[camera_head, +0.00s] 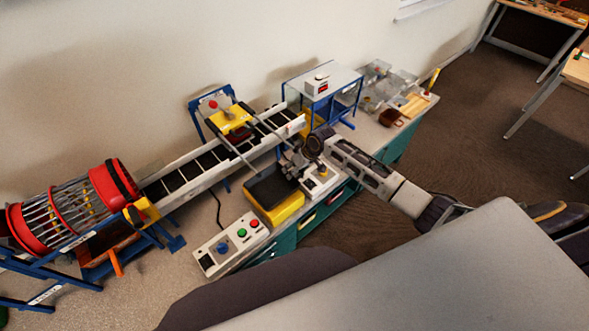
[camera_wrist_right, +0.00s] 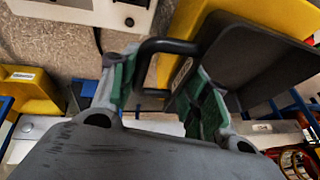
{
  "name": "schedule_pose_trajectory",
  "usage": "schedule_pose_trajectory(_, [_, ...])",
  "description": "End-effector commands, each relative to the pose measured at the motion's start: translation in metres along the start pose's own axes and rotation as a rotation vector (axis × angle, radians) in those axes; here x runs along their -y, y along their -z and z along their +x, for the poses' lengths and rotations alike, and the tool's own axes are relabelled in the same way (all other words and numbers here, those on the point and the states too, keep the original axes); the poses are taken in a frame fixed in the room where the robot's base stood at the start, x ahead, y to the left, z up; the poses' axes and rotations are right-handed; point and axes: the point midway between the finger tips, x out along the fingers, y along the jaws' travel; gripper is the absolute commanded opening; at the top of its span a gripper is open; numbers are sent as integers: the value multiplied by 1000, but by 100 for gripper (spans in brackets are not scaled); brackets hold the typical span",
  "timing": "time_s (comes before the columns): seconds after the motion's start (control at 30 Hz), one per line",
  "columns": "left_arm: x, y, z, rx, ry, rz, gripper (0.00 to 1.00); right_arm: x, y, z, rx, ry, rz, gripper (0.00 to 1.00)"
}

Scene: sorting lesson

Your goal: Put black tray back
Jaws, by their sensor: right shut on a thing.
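The black tray (camera_head: 268,187) is at the middle of the bench, at the top of a yellow box (camera_head: 281,211). In the right wrist view the tray (camera_wrist_right: 270,62) is a dark, tilted shape with a black loop handle (camera_wrist_right: 168,44). My right gripper (camera_head: 297,167) reaches in from the right to the tray's upper right edge. In the wrist view, its green-padded fingers (camera_wrist_right: 165,78) are on both sides of the handle, shut on it. Whether the tray rests on the box or hangs just above it, I cannot tell. My left gripper is not in view.
A control box with coloured buttons (camera_head: 231,245) lies in front of the yellow box. A sloping conveyor (camera_head: 208,165) runs behind it to a red drum (camera_head: 112,187). A blue-framed stand (camera_head: 323,88) and clear bins (camera_head: 378,85) stand farther right.

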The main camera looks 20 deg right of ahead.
Motion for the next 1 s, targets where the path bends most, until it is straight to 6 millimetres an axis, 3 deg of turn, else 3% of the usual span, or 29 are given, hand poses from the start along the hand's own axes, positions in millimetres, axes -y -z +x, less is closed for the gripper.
schedule_pose_trajectory(0.03, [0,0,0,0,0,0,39,0,-3,2,6,-2,-3,48])
schedule_pose_trajectory(0.2, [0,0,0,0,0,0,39,0,-3,2,5,-2,-2,68])
schedule_pose_trajectory(0.67, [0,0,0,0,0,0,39,-1,-2,-2,4,-2,-1,68])
schedule_pose_trajectory(1.0, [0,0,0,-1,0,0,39,-1,-1,-28,3,-3,-2,68])
